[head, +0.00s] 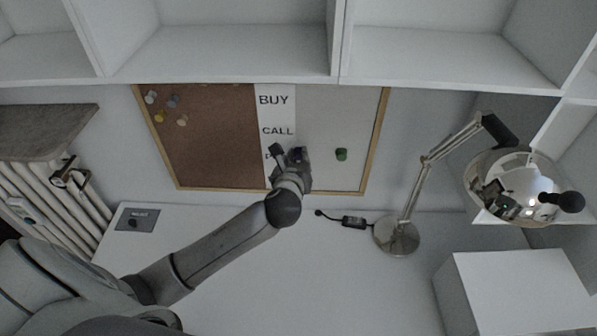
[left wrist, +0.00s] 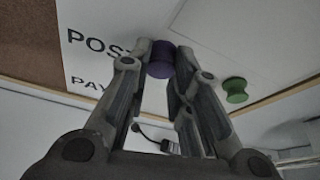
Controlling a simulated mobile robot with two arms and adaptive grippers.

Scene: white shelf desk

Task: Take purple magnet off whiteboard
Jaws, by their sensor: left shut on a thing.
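The purple magnet (left wrist: 161,60) is between the fingertips of my left gripper (left wrist: 160,62) in the left wrist view. In the head view my left gripper (head: 290,156) is at the white half of the board, over the lower part of the paper strip, and mostly hides the magnet. The whiteboard (head: 325,120) is the right half of a wood-framed board on the wall. I cannot tell whether the magnet still touches it. My right gripper is not in view.
A green magnet (head: 341,154) is on the whiteboard, right of my left gripper, also in the left wrist view (left wrist: 235,90). Several pins sit on the cork half (head: 210,140). A desk lamp (head: 397,236) stands at the right. Shelves (head: 230,50) are above; the desk (head: 270,290) is mostly clear.

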